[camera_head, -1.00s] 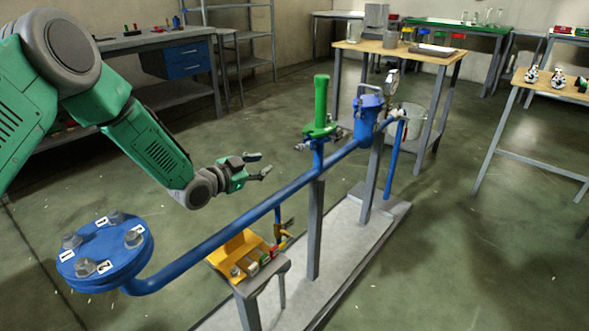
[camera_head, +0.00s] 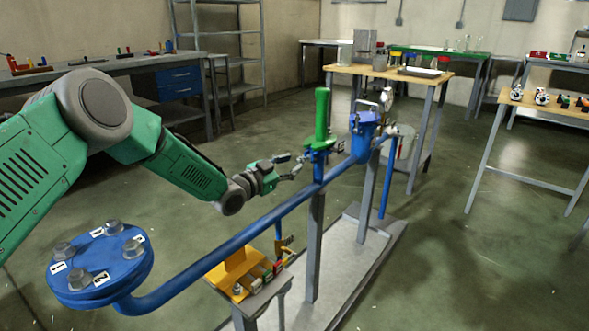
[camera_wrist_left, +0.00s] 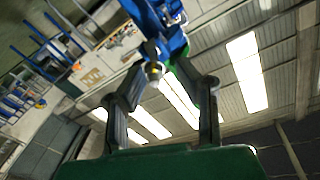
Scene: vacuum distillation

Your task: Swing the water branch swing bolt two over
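The blue water pipe (camera_head: 240,238) runs from a flange at front left to a blue capped vessel (camera_head: 363,140) with a bail handle. Small metal hardware shows at the vessel's side; I cannot pick out swing bolt two. My left gripper (camera_head: 293,164) is open and empty, just left of the green-handled valve (camera_head: 321,118) and above the pipe. In the left wrist view, its two fingers (camera_wrist_left: 160,66) stand apart. A blue fitting (camera_wrist_left: 165,30) with a metal bolt-like end lies beyond and between their tips. My right gripper is not in view.
The blue flange (camera_head: 100,268) with several numbered bolts is at front left. A yellow bracket (camera_head: 238,264) sits below the pipe. Grey posts (camera_head: 314,250) stand on a pale base plate. A wooden table (camera_head: 390,72) stands behind; open floor lies right.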

